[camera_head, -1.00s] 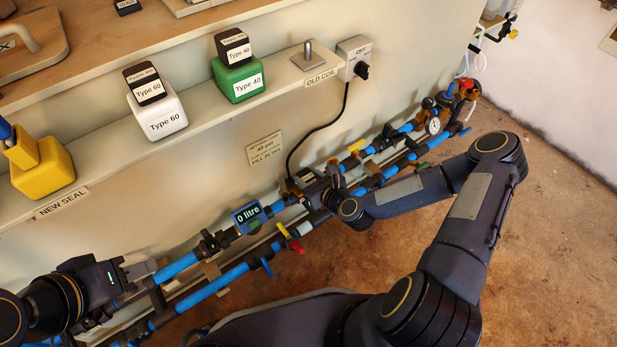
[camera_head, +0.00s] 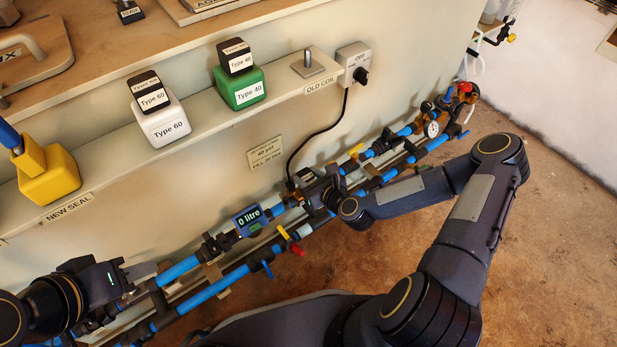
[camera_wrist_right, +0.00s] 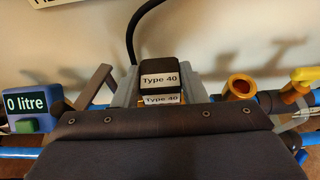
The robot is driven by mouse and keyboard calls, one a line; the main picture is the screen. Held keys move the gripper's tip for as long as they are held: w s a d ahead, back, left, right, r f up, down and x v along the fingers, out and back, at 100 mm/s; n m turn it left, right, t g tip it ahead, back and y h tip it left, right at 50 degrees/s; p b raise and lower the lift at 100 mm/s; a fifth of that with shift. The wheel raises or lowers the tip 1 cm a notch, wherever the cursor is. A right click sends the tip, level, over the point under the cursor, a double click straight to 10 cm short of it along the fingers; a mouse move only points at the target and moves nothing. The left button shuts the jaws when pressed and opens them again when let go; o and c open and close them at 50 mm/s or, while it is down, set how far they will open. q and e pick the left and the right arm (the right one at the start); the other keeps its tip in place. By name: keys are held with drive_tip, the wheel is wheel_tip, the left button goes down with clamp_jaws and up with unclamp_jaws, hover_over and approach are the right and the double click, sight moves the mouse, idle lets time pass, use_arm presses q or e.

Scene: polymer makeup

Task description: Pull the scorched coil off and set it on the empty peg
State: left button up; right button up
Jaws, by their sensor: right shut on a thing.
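The coil (camera_wrist_right: 158,78) is a dark block labelled Type 40, sitting at the pipe line in the right wrist view. My right gripper (camera_wrist_right: 158,92) is shut on it, with a grey finger at each side. In the head view my right gripper (camera_head: 318,190) is at the upper pipe and mostly hides the coil. Scorch marks cannot be made out. The empty peg (camera_head: 308,60) is a bare metal post on the shelf above the OLD COIL label. My left gripper (camera_head: 138,272) is at the lower left, beside the blue pipe; its jaw opening is unclear.
A black cable (camera_head: 328,126) runs from the switch box (camera_head: 352,58) down to the coil area. A green Type 40 box (camera_head: 240,88) and white Type 60 box (camera_head: 160,122) stand on the shelf. A 0 litre meter (camera_head: 249,219) and a yellow lever (camera_head: 284,232) sit close left.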

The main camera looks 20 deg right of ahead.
sight(309, 178)
drive_tip(key=shift+r+p, duration=1.45)
drive_tip(key=shift+r, duration=0.7)
drive_tip(key=shift+r, duration=0.1)
